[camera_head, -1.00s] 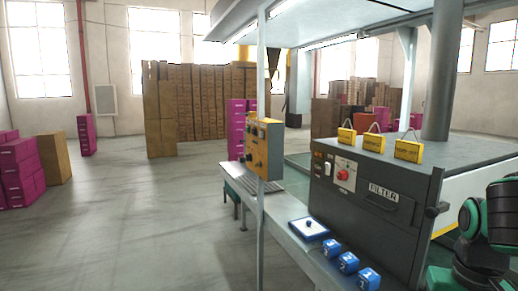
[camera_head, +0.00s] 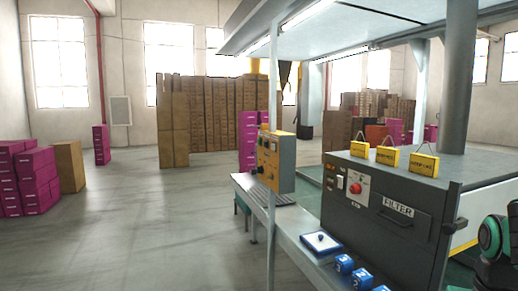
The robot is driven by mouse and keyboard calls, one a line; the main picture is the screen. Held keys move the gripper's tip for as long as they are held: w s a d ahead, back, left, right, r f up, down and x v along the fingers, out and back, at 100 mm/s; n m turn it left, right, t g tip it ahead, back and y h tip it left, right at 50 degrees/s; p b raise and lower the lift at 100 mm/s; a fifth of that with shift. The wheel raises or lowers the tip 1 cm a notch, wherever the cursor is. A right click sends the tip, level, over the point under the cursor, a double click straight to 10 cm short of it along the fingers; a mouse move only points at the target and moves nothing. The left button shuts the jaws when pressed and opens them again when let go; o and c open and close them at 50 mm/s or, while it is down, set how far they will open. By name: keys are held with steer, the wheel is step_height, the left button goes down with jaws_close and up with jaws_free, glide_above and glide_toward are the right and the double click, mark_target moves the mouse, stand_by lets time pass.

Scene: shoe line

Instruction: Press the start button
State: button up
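A yellow-orange control box (camera_head: 275,163) with several small knobs or buttons stands on a post at the left end of the line. A grey filter cabinet (camera_head: 385,208) to its right carries a red round button (camera_head: 356,188) on a white plate, with a white switch (camera_head: 340,182) beside it. The labels are too small to read, so I cannot tell which is the start button. Part of my black and green arm shows at the lower right edge, apart from both panels. My gripper's fingers are not in view.
A white-blue tray (camera_head: 320,243) and several blue numbered cubes (camera_head: 344,264) are on the bench in front of the cabinet. Yellow tags (camera_head: 388,158) stand on the cabinet. Pink boxes (camera_head: 38,180) are stacked at left. The floor (camera_head: 150,225) left of the line is clear.

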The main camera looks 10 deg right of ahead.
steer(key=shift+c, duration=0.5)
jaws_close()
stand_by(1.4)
